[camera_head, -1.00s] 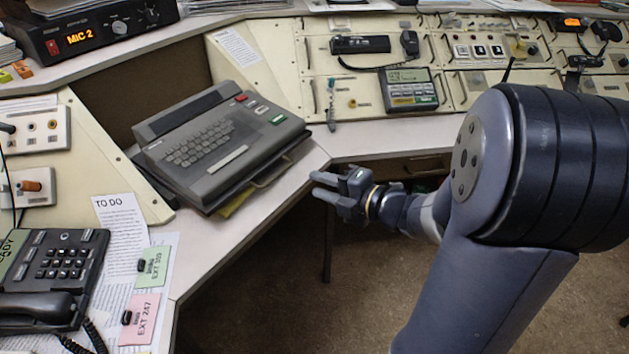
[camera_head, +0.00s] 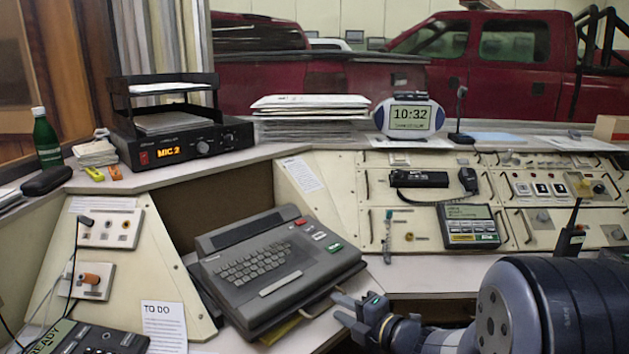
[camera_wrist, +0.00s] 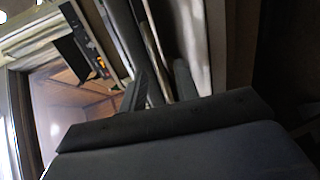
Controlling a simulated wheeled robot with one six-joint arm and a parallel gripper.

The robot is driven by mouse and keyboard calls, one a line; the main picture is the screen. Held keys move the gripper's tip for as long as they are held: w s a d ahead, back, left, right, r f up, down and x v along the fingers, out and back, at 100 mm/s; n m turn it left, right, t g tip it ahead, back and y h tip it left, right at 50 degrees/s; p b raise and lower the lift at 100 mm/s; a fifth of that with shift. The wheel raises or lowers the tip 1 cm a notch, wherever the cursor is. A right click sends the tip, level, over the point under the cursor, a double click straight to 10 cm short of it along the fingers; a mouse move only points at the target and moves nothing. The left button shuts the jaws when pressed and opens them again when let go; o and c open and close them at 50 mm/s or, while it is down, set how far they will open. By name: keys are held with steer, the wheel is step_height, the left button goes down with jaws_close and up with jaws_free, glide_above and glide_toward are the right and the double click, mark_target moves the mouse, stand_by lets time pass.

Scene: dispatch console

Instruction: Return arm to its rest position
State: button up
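My gripper (camera_head: 341,308) is at the lower middle of the head view, just in front of the console's edge and near the right front corner of the grey keyboard terminal (camera_head: 272,262). In the wrist view, the two fingers (camera_wrist: 160,82) show apart beyond the dark gripper body, which hides much of the picture.
A radio stands upright at right (camera_head: 571,238). A green bottle (camera_head: 46,140), a MIC 2 unit (camera_head: 186,147) and a clock (camera_head: 410,117) stand along the back.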

mark_target(321, 296)
steer(key=x, duration=0.2)
steer(key=shift+w+a, duration=0.15)
steer(key=shift+a, duration=0.05)
steer(key=shift+w+a, duration=0.35)
steer(key=shift+w, duration=0.1)
steer(key=shift+r, duration=0.1)
